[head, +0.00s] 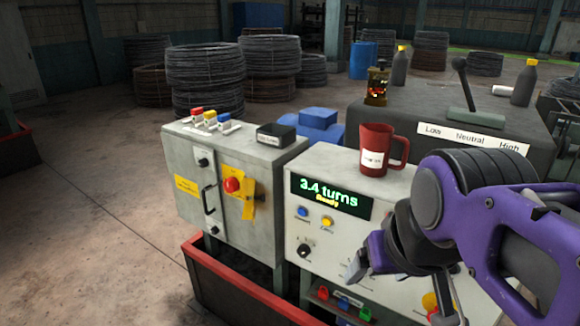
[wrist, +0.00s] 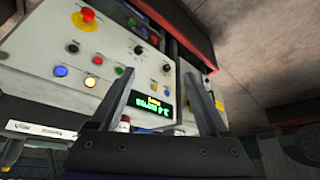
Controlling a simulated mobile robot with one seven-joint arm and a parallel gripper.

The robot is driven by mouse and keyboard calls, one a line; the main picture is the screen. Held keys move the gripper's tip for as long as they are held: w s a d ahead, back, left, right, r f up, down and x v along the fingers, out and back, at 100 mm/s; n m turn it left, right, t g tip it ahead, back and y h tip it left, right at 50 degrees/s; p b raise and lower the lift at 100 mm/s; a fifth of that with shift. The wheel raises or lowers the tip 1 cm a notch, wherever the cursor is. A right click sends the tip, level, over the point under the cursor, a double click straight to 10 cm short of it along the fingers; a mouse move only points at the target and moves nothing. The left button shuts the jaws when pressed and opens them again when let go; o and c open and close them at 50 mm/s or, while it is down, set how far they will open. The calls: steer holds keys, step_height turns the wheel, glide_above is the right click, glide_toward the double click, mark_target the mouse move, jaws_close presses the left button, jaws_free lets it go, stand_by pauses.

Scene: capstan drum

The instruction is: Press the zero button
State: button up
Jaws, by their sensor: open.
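The grey control panel (head: 345,185) has a green-lit display (head: 331,195) reading "3.4 turns" with a smaller yellow "Steady" line. Below it are a blue button (head: 302,211) and a yellow button (head: 327,222), with a black knob (head: 303,250) lower down. The labels are too small to read, so I cannot tell which button is zero. My gripper (head: 357,266) is in front of the panel, right of the knob, and hides part of its right side. In the wrist view my gripper (wrist: 160,76) is open and empty, with the upside-down display (wrist: 154,106) between its fingers.
A red mug (head: 375,150) stands on the panel's top. A lever (head: 462,82) rises from the dark housing behind. A red-rimmed trough (head: 245,285) runs below. The left floor is clear.

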steer(key=shift+c, duration=0.3)
jaws_close()
stand_by(1.3)
